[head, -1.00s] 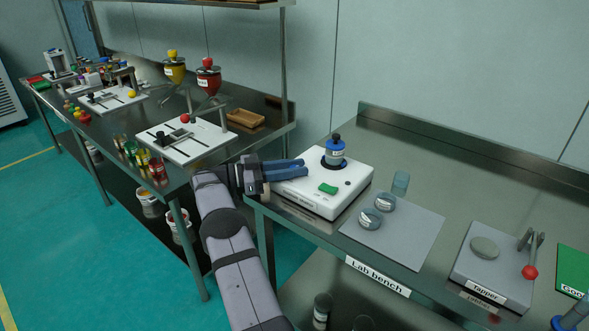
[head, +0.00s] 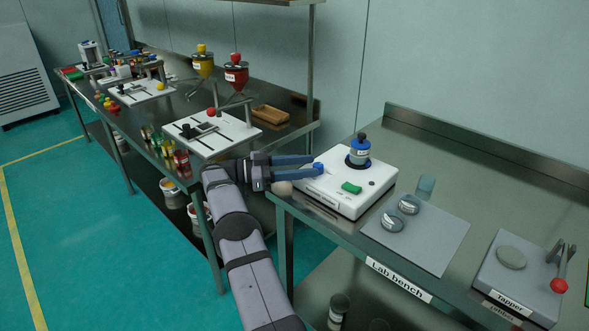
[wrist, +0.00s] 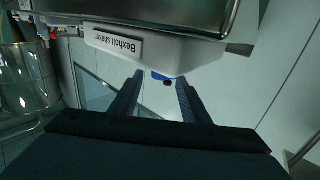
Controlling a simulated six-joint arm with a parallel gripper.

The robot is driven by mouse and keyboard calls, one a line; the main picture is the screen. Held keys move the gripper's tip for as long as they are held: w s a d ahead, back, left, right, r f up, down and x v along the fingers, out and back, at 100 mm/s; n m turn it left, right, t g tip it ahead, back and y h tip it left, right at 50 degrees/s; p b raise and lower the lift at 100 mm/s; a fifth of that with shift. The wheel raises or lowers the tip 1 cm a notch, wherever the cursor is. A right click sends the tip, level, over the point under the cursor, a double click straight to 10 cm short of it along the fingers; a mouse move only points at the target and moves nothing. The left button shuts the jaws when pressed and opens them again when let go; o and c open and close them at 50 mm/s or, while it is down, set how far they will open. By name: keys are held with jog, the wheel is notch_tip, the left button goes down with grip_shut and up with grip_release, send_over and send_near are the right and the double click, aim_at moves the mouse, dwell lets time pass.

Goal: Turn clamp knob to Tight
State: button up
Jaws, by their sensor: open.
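The white shaker (head: 345,197) stands on the left end of the lab bench; its label also shows in the wrist view (wrist: 112,44). A green button (head: 351,187) is at the front. A small bright blue part (head: 318,167) shows by my fingertips; I cannot tell what it is. My gripper (head: 316,167) is open, its fingers pointing right at the shaker's left side, lower than the top knob. The wrist view shows a blue, dark-tipped part (wrist: 161,77) between the fingers. No knob setting is readable.
A grey mat (head: 430,240) with small dishes lies right of the shaker. A tapper (head: 515,275) with a red-ended lever stands further right. A beige round thing (head: 282,188) is under my gripper. A second bench with hoppers (head: 236,77) is at the left.

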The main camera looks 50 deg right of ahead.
aim_at(318, 164)
jog(key=shift+v, duration=1.7)
jog(key=shift+r, duration=0.15)
jog(key=shift+w+d+r+n+t+h+p, duration=0.2)
jog(key=shift+w+r+n+t+h+p, duration=0.25)
jog(key=shift+p, duration=0.45)
jog(key=shift+w+d+r+n+t+h+p, duration=0.1)
jog(key=shift+r+n+t+h+p, duration=0.1)
jog(key=shift+n+t+h+p, duration=0.6)
jog(key=shift+p, duration=0.85)
jog(key=shift+s+a+f+n+t+h+p, duration=0.2)
jog(key=shift+s+n+t+p, duration=0.1)
jog(key=shift+t+p, duration=0.15)
jog(key=shift+s+a+f+n+t+h+p, duration=0.1)
jog(key=shift+s+a+n+t+h+p, duration=0.05)
jog(key=shift+s+t+p, duration=0.3)
jog(key=shift+s+a+f+n+t+p, duration=0.25)
jog(key=shift+s+a+f+t+p, duration=0.1)
jog(key=shift+s+t, duration=0.15)
jog(key=shift+s+a+f+n+t+p, duration=0.25)
jog(key=shift+s+f+t+p, duration=0.1)
jog(key=shift+s, duration=0.25)
jog(key=shift+p+x, duration=1.1)
jog(key=shift+x, duration=2.6)
